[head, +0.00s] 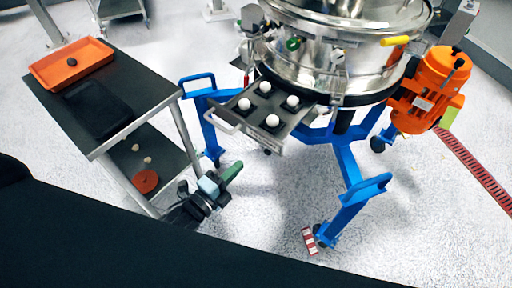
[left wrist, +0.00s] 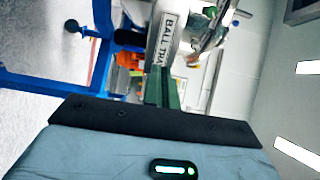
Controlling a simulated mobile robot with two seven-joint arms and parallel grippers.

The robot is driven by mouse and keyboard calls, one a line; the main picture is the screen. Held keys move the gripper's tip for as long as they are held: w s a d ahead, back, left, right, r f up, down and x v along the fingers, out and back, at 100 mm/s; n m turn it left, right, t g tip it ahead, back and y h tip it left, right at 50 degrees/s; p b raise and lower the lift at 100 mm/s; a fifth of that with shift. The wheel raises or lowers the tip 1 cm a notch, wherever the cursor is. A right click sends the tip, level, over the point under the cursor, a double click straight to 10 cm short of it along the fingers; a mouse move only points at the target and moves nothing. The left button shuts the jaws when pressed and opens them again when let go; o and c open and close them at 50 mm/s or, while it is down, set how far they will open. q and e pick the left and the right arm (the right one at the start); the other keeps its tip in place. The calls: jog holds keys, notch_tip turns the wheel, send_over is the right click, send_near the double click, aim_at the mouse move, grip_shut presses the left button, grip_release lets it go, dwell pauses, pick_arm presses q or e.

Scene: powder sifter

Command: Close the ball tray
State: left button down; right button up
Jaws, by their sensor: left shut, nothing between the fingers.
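The ball tray (head: 272,122) is a grey metal drawer holding several white balls. It sticks out from the front left of the steel sifter (head: 335,62), with a loop handle (head: 221,119) at its left end. In the left wrist view a "BALL TRA" label (left wrist: 165,38) shows beyond the fingers. My left gripper (head: 232,171) is below and a little left of the tray in the head view, apart from it in the picture. Its green fingers (left wrist: 162,88) are shut with nothing between them. My right gripper is not in view.
A black two-shelf cart (head: 140,92) with an orange tray (head: 70,65) stands at the left. The sifter's blue legs (head: 346,168) stand around and below the tray. An orange motor (head: 428,90) is at the right. The speckled floor ahead is mostly clear.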

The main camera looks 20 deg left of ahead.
aim_at(263, 142)
pick_arm(q)
jog(key=x, duration=0.8)
jog(key=shift+w+d, duration=0.15)
jog(key=shift+w, duration=0.25)
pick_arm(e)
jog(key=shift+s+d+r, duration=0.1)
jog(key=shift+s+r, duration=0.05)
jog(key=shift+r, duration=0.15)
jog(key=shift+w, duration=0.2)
